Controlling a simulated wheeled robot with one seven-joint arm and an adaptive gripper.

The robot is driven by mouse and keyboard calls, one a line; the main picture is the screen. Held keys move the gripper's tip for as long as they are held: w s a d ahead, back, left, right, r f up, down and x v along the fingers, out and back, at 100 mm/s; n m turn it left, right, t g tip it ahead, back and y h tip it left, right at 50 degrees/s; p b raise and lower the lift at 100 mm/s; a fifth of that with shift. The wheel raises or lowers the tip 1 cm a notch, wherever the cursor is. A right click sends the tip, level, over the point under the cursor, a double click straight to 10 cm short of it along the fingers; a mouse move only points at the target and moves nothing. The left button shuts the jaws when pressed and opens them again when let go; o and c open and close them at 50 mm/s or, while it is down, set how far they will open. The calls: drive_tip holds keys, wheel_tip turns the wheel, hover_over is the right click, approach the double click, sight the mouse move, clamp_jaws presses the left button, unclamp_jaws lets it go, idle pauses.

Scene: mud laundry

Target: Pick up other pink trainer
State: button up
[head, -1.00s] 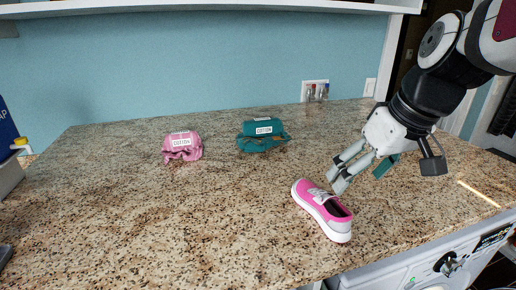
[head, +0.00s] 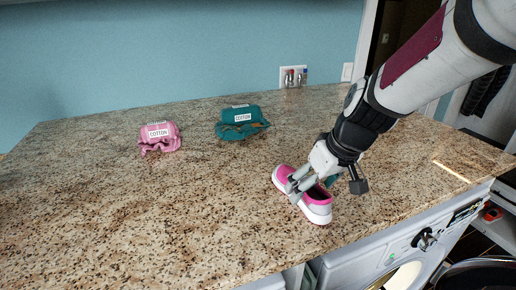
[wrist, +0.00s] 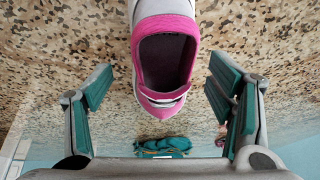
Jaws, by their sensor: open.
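One pink trainer (head: 317,207) with a white sole and grey-white heel lies upright on the granite counter near its front edge. My gripper (head: 306,188) is low over the trainer from behind and covers its middle in the head view. In the wrist view, the trainer (wrist: 166,22) shows its open collar between the two spread fingers, with a gap on each side. My gripper (wrist: 160,95) is open and empty. No second trainer shows in these frames.
A pink cotton bundle (head: 160,138) and a teal cotton bundle (head: 241,122) sit farther back on the counter (head: 130,215). A washing machine (head: 385,255) stands under the front edge. Sockets (head: 293,77) are on the blue wall. The left counter is clear.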

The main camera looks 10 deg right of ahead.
drive_tip(key=shift+x, duration=0.9)
drive_tip(key=c, duration=1.3)
drive_tip(key=shift+r, duration=0.1)
drive_tip(key=shift+c, duration=0.2)
drive_tip(key=shift+r, duration=0.55)
wheel_tip(320, 180, up, 2)
drive_tip(key=shift+r, duration=0.2)
drive_tip(key=s+a+b, duration=0.1)
drive_tip(key=s+b, duration=0.1)
drive_tip(key=s, duration=1.1)
drive_tip(key=shift+s+a+r+b, duration=0.2)
drive_tip(key=shift+a+r+b, duration=0.15)
drive_tip(key=shift+r, duration=0.15)
